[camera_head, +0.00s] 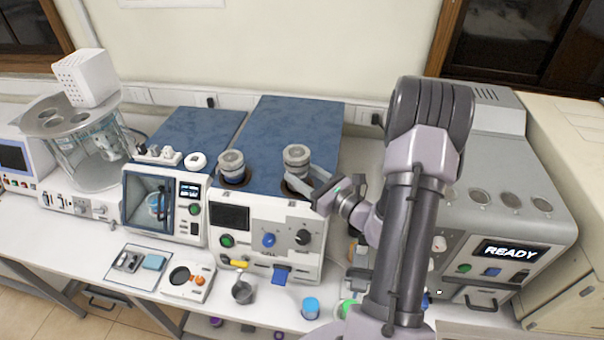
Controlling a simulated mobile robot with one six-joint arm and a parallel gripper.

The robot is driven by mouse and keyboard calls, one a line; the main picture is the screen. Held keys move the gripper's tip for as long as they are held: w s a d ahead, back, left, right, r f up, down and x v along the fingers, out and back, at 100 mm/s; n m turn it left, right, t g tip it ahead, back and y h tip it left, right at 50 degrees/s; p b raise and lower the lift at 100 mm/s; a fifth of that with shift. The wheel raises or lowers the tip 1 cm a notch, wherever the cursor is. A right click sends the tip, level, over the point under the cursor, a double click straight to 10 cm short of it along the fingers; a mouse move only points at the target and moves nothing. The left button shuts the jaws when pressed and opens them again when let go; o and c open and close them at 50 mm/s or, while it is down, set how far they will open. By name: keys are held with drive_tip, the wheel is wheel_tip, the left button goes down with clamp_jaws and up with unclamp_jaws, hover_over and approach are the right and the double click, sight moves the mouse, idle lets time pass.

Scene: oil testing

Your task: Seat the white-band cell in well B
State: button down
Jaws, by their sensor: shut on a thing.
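A grey metal cell with a pale band (297,157) stands roughly upright at the right well (291,191) on the blue top of the middle machine (283,130). I take it for the white-band cell. My gripper (309,183) reaches in from the right and is shut on its lower part. The fingers hide part of the cell's base and the well's right rim, so I cannot tell whether the cell is fully down. A similar grey cell (232,164) stands in the left well (235,181). The well letters are not readable.
A machine with a READY screen (510,250) stands at the right, behind my arm. A machine with a glass door (150,206) stands at the left. A metal cup (243,292), a blue-lidded jar (310,308) and a small tray (139,265) lie along the bench front.

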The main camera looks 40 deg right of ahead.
drive_tip(key=shift+f+b, duration=0.45)
drive_tip(key=shift+f, duration=0.05)
drive_tip(key=shift+f, duration=0.15)
